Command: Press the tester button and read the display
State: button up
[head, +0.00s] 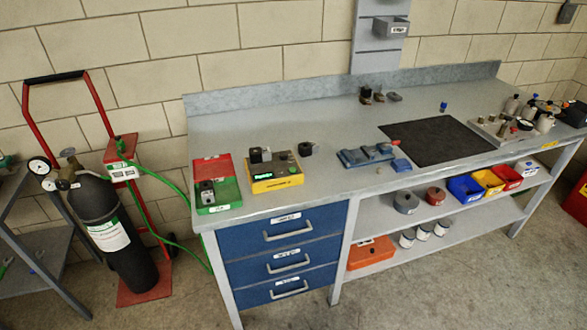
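A yellow and black box (275,180), which looks like the tester, sits on the left part of the workbench near its front edge. A small lit green display (263,176) shows on its front; the characters are too small to read. A dark block (260,155) sits on its top left. Small details show on the top to the right of the block, but I cannot tell which is the button. My gripper is not in view.
A red and green tray (221,193) with a dark block lies left of the tester. A black round part (305,149) stands behind right. Blue fixtures (366,155) and a black mat (438,141) lie farther right. A gas cylinder cart (110,220) stands left of the bench (330,115).

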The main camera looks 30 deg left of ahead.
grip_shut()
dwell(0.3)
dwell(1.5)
